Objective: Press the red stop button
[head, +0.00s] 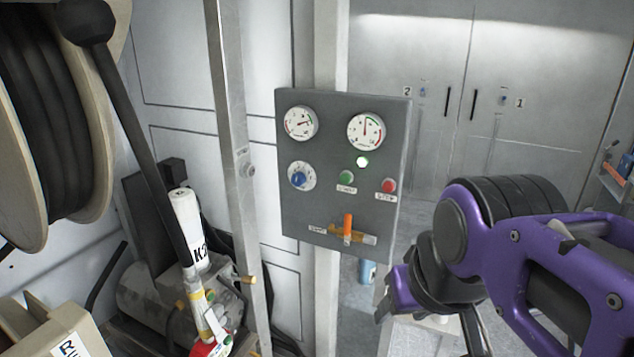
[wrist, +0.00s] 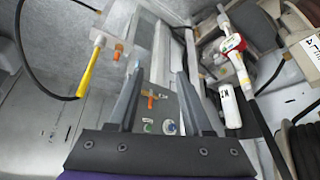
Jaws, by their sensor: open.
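The red stop button (head: 389,185) is a small round button at the right side of a grey control panel (head: 322,270) in the head view. A green button (head: 346,177) sits to its left. My gripper (wrist: 159,72) is open and empty in the wrist view, its two dark fingers pointing toward the panel. The panel shows between the fingers there, apart from them, with the green button (wrist: 147,125) visible. I cannot make out the red button in the wrist view. In the head view my arm is right of and below the panel, and the fingertips are not clear.
The panel also bears two gauges (head: 365,131), a blue knob (head: 298,178), a lit white lamp (head: 362,162) and an orange lever (head: 348,228). A metal post (head: 238,150) and hose reel (head: 40,150) stand left. Grey cabinet doors (head: 540,100) are behind.

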